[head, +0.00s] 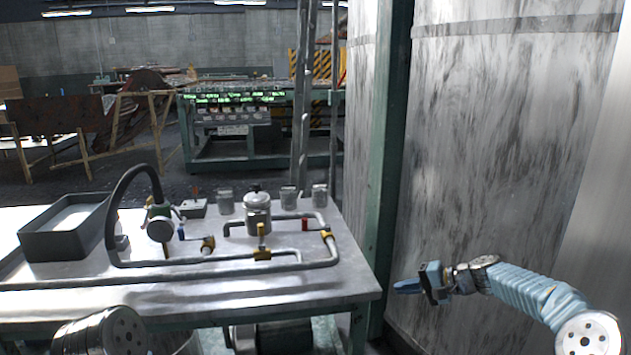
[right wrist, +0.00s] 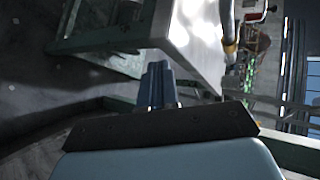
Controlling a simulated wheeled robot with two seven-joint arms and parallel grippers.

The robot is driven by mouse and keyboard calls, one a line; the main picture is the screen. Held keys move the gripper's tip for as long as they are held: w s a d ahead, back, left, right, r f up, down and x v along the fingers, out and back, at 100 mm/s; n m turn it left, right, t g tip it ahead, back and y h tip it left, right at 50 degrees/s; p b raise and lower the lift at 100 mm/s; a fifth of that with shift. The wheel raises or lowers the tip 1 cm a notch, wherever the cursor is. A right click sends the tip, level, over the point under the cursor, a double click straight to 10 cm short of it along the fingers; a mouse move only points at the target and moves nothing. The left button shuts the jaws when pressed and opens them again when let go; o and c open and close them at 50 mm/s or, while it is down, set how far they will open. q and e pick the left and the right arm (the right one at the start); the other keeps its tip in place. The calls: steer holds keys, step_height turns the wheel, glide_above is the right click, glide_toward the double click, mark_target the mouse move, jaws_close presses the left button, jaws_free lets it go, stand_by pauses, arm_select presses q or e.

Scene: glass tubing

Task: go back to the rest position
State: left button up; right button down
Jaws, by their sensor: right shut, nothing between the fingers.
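My right gripper (head: 408,287) is at the lower right in the head view, to the right of the table's right edge and clear of it. Its blue fingers are closed together and empty. In the right wrist view the fingers (right wrist: 158,84) are side by side with nothing between them, and the table's edge lies beyond them. My left gripper does not show in either view. The metal table (head: 190,298) carries pipework, with a valve cylinder (head: 257,212) and a curved black hose (head: 113,215).
A grey tray (head: 65,252) sits at the table's left. Several small grey blocks stand along the back. A green post (head: 388,150) and large grey tanks (head: 490,170) rise behind my right arm. A green workbench (head: 250,145) stands farther back.

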steer(key=s+a+f+g+h, duration=0.1)
steer(key=s+a+f, duration=0.2)
steer(key=s+f, duration=0.35)
steer(key=s+a+f+n+g+h, duration=0.1)
steer(key=s+a+f+h, duration=0.15)
steer(key=f, duration=0.65)
steer(key=s+a+f+g+h, duration=0.1)
steer(key=s+a+f, duration=0.35)
steer(key=f, duration=0.25)
steer(key=s+f+n, duration=0.1)
steer(key=s+f, duration=0.2)
steer(key=s, duration=0.5)
steer(key=s+a+f+n+g+h, duration=0.1)
steer(key=s+f, duration=0.1)
steer(key=s, duration=0.7)
steer(key=s+a+f+n+g+h, duration=0.1)
steer(key=s+f+n, duration=0.1)
steer(key=s, duration=0.6)
steer(key=shift+s+a+f, duration=0.25)
steer(key=shift+f, duration=0.55)
